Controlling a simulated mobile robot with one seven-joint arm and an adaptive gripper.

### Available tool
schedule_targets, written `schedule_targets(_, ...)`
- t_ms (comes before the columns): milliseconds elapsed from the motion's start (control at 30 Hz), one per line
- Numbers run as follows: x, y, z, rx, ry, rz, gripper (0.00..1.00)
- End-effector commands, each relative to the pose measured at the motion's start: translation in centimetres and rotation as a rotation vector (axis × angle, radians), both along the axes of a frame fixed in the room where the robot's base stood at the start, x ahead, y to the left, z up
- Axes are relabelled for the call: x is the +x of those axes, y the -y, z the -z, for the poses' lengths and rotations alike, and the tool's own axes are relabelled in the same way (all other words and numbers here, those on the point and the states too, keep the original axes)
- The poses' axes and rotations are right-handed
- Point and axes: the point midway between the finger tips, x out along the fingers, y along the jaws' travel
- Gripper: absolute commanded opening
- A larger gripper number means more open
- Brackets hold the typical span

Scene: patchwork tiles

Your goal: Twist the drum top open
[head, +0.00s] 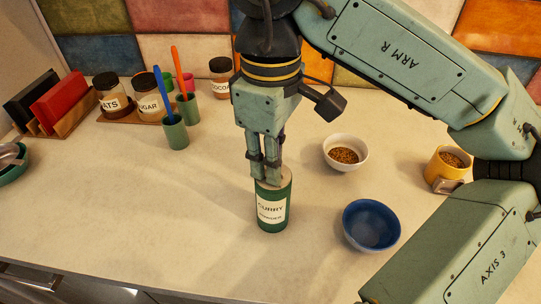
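The drum is a green cylindrical tin (273,209) with a white label reading "CURRY". It stands upright on the counter in the middle of the head view. Its pale top (281,181) shows partly behind and beside my fingers. My gripper (265,178) points straight down over the drum, with its fingertips at the top. The two fingers are close together with a narrow gap between them. Whether they touch or grip the top is hidden from this angle.
A blue bowl (371,225) stands close to the right of the drum. A white bowl (346,152) of brown grains and a yellow mug (446,169) are farther right. Green cups (174,131) with utensils and jars (112,94) stand back left. The counter left of the drum is clear.

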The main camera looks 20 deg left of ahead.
Motion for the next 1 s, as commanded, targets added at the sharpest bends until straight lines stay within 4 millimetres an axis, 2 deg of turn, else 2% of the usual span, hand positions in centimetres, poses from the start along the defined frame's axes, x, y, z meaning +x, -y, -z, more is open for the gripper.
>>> schedule_targets(133,0.0,0.0,0.0,0.0,0.0,0.0,0.28)
schedule_targets(467,0.0,0.0,-0.2,0.0,0.001,0.001,0.28)
schedule_targets(1000,0.0,0.0,-4.4,0.0,0.002,0.003,0.28)
